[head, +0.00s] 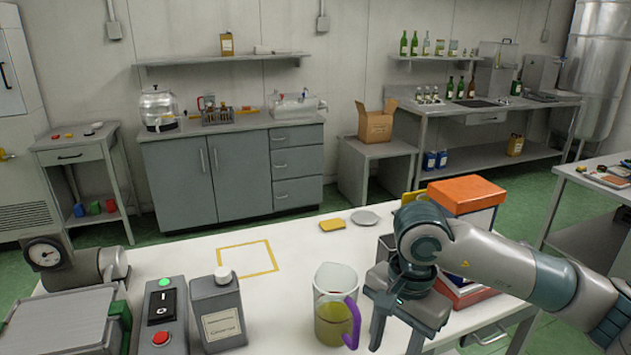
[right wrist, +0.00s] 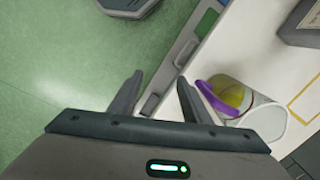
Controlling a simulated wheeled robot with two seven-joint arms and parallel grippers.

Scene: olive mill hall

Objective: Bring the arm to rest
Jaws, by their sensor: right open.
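My right arm comes in from the right in the head view. Its gripper (head: 392,335) hangs fingers down over the near part of the white table (head: 270,295), just right of the glass jug. The right wrist view shows the two fingers (right wrist: 159,78) apart with nothing between them. The jug (head: 329,287) stands upright, has a purple handle and holds yellow-green liquid. It also shows in the right wrist view (right wrist: 266,122), beside the right finger and apart from it. My left gripper is in neither view.
An orange-topped stack (head: 467,194) stands behind my right arm. Left of the jug are a grey canister (head: 217,309) and a switch box (head: 160,315). A yellow outlined square (head: 247,259), a yellow sponge (head: 332,225) and a small plate (head: 364,218) lie farther back.

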